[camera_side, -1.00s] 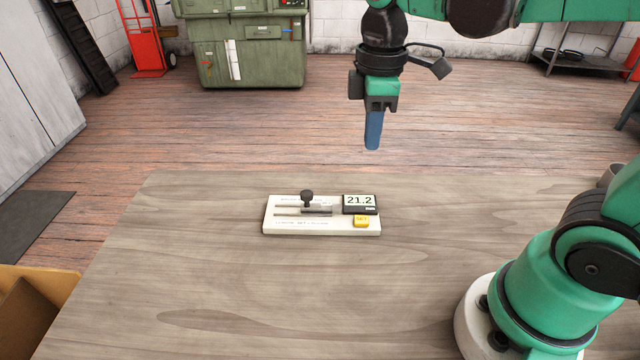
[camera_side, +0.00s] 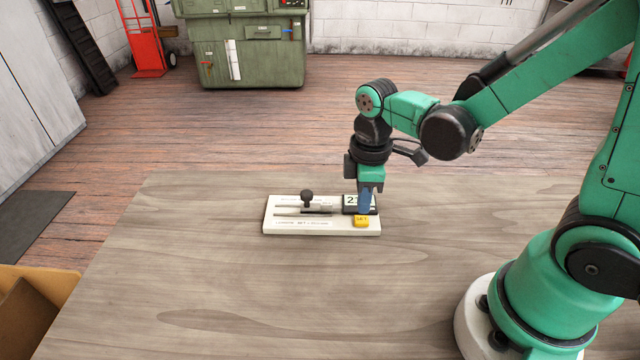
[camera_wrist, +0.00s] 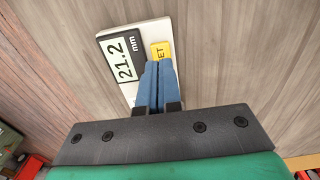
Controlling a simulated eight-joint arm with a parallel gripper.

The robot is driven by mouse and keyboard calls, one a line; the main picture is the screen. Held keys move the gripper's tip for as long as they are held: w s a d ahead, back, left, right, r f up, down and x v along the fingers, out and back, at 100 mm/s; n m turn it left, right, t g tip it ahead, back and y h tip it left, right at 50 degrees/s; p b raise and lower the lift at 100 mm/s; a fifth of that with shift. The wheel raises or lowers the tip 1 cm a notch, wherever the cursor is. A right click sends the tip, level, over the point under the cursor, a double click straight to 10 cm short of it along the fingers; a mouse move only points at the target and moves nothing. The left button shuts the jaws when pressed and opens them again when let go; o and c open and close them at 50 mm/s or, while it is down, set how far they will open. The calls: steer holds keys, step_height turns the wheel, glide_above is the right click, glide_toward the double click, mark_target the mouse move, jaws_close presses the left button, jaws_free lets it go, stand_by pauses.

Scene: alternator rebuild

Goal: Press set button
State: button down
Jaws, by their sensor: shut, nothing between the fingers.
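The yellow SET button (camera_side: 361,222) sits at the front right of a white panel (camera_side: 283,226) on the table. The button also shows in the wrist view (camera_wrist: 161,51), partly covered by my fingers. Behind it on the panel is a black-framed display (camera_side: 350,202), which reads 21.2 mm in the wrist view (camera_wrist: 121,60). My gripper (camera_side: 364,211) is shut and empty, its blue fingers pointing down over the panel, just above or at the button. I cannot tell whether the fingertips touch it. In the wrist view the closed fingers (camera_wrist: 157,66) reach the button's edge.
A slider with a black knob (camera_side: 307,196) stands on the left part of the panel. The wooden table (camera_side: 200,280) around the panel is clear. A cardboard box (camera_side: 40,290) stands at the lower left.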

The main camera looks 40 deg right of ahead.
mark_target(361, 218)
steer(key=shift+f, duration=1)
steer(key=shift+f, duration=0.9)
steer(key=shift+r, duration=0.1)
steer(key=shift+r, duration=4.2)
steer(key=r+m+t, duration=0.1)
steer(key=m+t, duration=0.1)
steer(key=m, duration=0.1)
steer(key=r+m+t, duration=0.2)
steer(key=m, duration=0.1)
steer(key=r+m+t, duration=0.1)
steer(key=m+t, duration=0.2)
steer(key=shift+s+a+r, duration=0.15)
steer(key=shift+s+r, duration=0.05)
